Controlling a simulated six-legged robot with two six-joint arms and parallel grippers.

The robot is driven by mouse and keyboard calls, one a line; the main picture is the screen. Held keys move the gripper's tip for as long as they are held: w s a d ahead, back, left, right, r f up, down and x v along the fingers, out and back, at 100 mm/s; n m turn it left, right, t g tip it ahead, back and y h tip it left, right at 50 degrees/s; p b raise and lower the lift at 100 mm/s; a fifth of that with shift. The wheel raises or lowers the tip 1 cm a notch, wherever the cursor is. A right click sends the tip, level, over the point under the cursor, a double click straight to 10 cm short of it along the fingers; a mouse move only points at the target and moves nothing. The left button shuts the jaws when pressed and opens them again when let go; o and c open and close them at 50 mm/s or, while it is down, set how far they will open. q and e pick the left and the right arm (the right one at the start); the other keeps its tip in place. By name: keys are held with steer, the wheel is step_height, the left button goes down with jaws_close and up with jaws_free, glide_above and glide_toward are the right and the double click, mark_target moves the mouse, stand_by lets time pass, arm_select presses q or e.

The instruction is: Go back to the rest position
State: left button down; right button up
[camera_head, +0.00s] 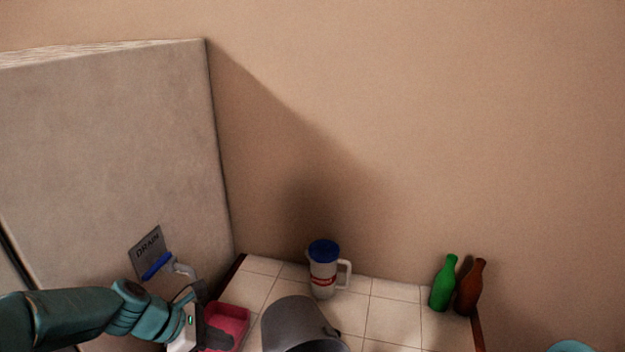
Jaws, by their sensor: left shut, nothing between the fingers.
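My left arm comes in from the lower left, and my left gripper (222,339) is at the bottom of the head view, over or beside a pink tray (236,317). Its dark fingers are shut with nothing seen between them. A drain valve with a blue handle (157,266) and a grey pipe sits just above and left of the gripper, under a "DRAIN" sign (147,244). The gripper is apart from the handle in the picture. My right gripper is not in view.
A tiled counter (393,322) holds a grey pot-like object (296,322), a white pitcher with a blue lid (323,270), a green bottle (443,284) and a brown bottle (470,288). A large grey block (110,150) stands at left. Bare tiles lie between pitcher and bottles.

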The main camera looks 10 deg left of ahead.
arm_select(q)
steer(key=s+d+f+m+g+y+b, duration=0.1)
steer(key=s+d+f+m, duration=0.2)
steer(key=s+f+m, duration=0.4)
steer(key=s+d+f+m+g+y+b, duration=0.1)
steer(key=s+d+f+m, duration=0.3)
steer(key=f, duration=0.9)
steer(key=s+d+f+m+g+y+b, duration=0.1)
steer(key=s+d+f+m+b, duration=0.2)
steer(key=s+f+m, duration=0.6)
steer(key=shift+s+d+f+m+g, duration=0.3)
steer(key=shift+s+d+f+m, duration=0.1)
steer(key=shift+f, duration=0.4)
steer(key=shift+w+f, duration=0.1)
steer(key=shift+w, duration=0.1)
steer(key=shift+s, duration=0.15)
